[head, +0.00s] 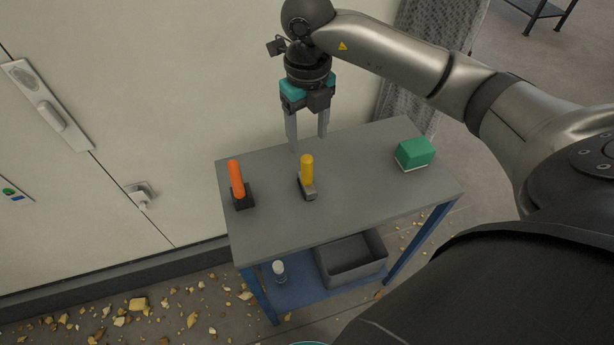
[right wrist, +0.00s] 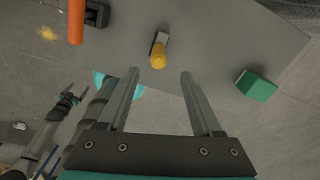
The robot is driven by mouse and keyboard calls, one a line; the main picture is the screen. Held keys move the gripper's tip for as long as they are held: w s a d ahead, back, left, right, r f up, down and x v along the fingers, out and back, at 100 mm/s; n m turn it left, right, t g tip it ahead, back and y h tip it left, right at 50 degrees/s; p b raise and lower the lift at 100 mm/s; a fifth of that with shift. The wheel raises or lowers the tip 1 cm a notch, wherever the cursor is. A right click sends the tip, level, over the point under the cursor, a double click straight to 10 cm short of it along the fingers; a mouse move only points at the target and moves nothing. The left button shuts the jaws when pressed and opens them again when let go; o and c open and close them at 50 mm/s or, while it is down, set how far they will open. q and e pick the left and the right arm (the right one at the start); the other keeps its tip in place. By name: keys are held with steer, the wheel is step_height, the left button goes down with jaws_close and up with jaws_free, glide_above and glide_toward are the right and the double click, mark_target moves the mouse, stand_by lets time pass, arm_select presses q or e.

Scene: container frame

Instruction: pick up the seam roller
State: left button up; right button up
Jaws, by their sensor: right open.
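Two upright handled tools stand on the grey table (head: 370,185). One has a yellow handle (head: 307,168) and a grey metal foot. The other has an orange handle (head: 236,178) and a dark block at its foot. I cannot tell for certain which is the seam roller. My right gripper (head: 308,141) is open and empty, pointing down above the table's back edge, behind the yellow-handled tool. In the right wrist view the yellow handle (right wrist: 158,56) lies ahead, between the finger lines and apart from them. What seems to be my left gripper (right wrist: 70,98) shows small there.
A green block (head: 415,153) sits at the table's right. The lower blue shelf holds a grey bin (head: 350,262) and a small white-capped bottle (head: 279,271). A pale wall with door handles stands behind at left. Rubble litters the floor. The tabletop between the tools is clear.

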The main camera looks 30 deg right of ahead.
mark_target(307, 172)
step_height(307, 172, down, 12)
steer(key=shift+a+r+b, duration=0.1)
steer(key=shift+b, duration=0.6)
jaws_close()
steer(key=shift+r, duration=0.1)
